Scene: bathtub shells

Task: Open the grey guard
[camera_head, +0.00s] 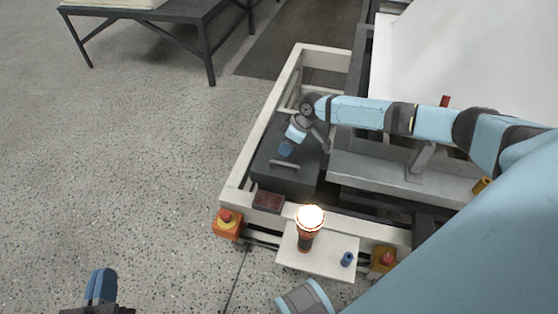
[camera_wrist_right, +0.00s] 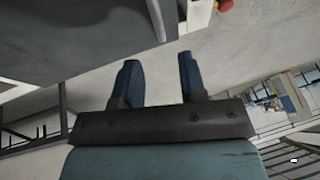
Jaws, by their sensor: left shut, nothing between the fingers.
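The grey guard (camera_head: 290,183) is a dark grey box-like cover with a light bar handle (camera_head: 284,166) on top, inside the left part of a cream frame. It looks closed. My right gripper (camera_head: 286,151) is over the guard, just behind the handle in the head view. In the right wrist view my right gripper (camera_wrist_right: 158,62) is open, with nothing between its blue fingers. A grey surface (camera_wrist_right: 70,35) and a thin bar (camera_wrist_right: 156,20) lie beyond them; I cannot tell surely whether these are guard and handle. My left gripper (camera_head: 100,287) is shut and empty at the bottom left.
A lit lamp (camera_head: 309,222) stands on a cream shelf (camera_head: 322,262) in front. Red-and-yellow stop buttons (camera_head: 228,222) (camera_head: 383,259) flank it. A grey beam (camera_head: 390,176) lies right of the guard. A dark table (camera_head: 190,15) stands at the back; the left floor is clear.

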